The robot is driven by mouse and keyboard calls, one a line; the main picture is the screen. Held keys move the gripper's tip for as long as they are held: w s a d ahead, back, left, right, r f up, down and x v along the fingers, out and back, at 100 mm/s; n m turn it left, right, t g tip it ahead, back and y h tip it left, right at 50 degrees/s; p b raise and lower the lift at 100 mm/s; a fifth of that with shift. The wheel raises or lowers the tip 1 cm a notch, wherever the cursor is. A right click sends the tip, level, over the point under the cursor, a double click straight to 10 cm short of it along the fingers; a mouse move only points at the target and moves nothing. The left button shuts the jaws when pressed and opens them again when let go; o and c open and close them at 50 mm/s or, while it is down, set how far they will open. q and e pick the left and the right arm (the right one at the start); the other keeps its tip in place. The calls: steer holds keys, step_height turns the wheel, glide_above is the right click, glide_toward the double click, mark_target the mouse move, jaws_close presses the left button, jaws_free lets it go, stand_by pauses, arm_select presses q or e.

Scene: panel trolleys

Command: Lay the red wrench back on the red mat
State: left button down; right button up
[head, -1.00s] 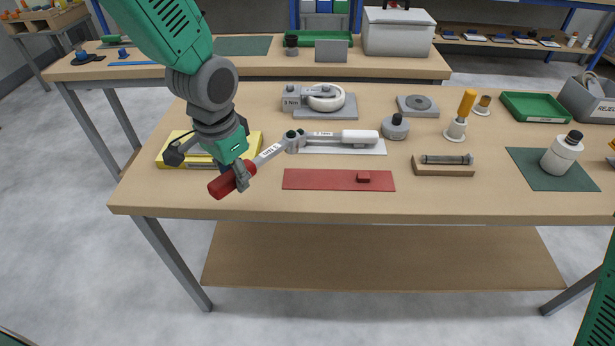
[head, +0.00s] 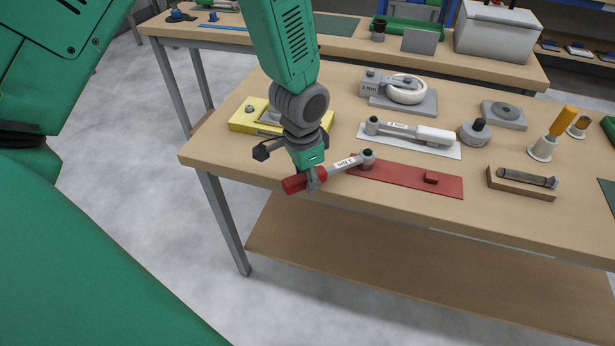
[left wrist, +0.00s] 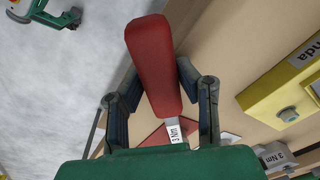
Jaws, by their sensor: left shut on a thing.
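The red wrench (head: 305,183) has a red handle and a grey shaft marked with Nm text. My left gripper (head: 314,180) is shut on it by the handle, at the near left edge of the table. The wrench's head points right and overlaps the left end of the red mat (head: 400,179) in the head view; I cannot tell whether it touches. In the left wrist view the red handle (left wrist: 153,65) stands between the two fingers, and a strip of the red mat shows behind. My right gripper is not in view.
Behind the red mat, a white-handled wrench (head: 420,133) lies on a white mat. A yellow plate (head: 250,117) is behind my left gripper. A wooden block with a bolt (head: 523,182), a grey knob (head: 475,132) and an orange-handled tool (head: 554,135) stand to the right.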

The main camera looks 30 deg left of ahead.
arm_select(q)
steer(key=shift+a, duration=0.3)
steer(key=c, duration=1.2)
jaws_free()
steer(key=shift+a+f, duration=0.1)
steer(key=shift+a, duration=0.05)
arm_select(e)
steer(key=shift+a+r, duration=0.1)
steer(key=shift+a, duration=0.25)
arm_select(q)
steer(key=shift+d, duration=0.3)
steer(key=shift+r, duration=0.4)
steer(key=r, duration=0.3)
steer(key=r+p, duration=0.1)
steer(key=r, duration=0.3)
steer(key=s+r, duration=0.1)
steer(key=r, duration=0.3)
steer(key=shift+s+r+p, duration=0.1)
steer(key=shift+r+p, duration=0.15)
steer(key=shift+p, duration=0.1)
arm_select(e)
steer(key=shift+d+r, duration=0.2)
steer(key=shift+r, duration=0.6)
